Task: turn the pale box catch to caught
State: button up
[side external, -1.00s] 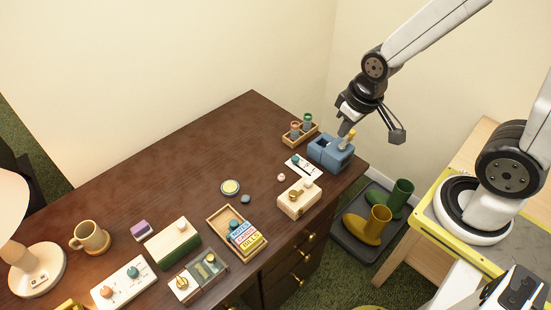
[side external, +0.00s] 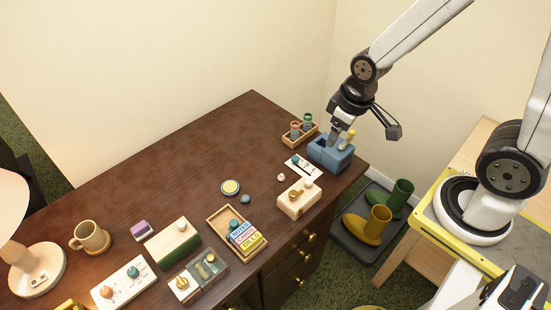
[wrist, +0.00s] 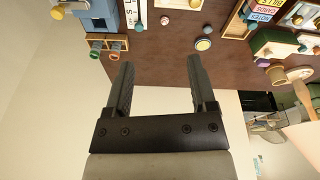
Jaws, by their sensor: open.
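The pale box (side external: 298,203) sits near the desk's front right edge, with a round brass catch (side external: 294,195) on it and a light knob on top. I cannot tell which way the catch is set. My gripper (side external: 331,140) is over the blue box's left part, up and right of the pale box in the side view. In the wrist view, my gripper (wrist: 158,68) has its two fingers apart with nothing between them. A small part of what may be the pale box shows at the wrist view's top edge.
The blue box (side external: 330,153) with a yellow knob is close under my gripper. A wooden holder with two small cups (side external: 300,134), a white panel (side external: 302,167) and a small pale knob (side external: 281,177) are nearby. The desk's back middle is clear.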

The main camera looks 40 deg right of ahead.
jog(key=w+a+f+n+g, duration=0.1)
jog(key=w+a+f+n, duration=0.35)
jog(key=n, duration=0.45)
jog(key=n+g, duration=0.1)
jog(key=n, duration=0.8)
send_near(293, 193)
jog(key=shift+w+d+f, duration=0.1)
jog(key=shift+d, duration=0.15)
jog(key=shift+a+f+n, duration=0.2)
jog(key=shift+f+n, duration=0.1)
jog(key=shift+f, duration=0.1)
jog(key=shift+f, duration=0.1)
jog(key=shift+f, duration=3.8)
grip_shut()
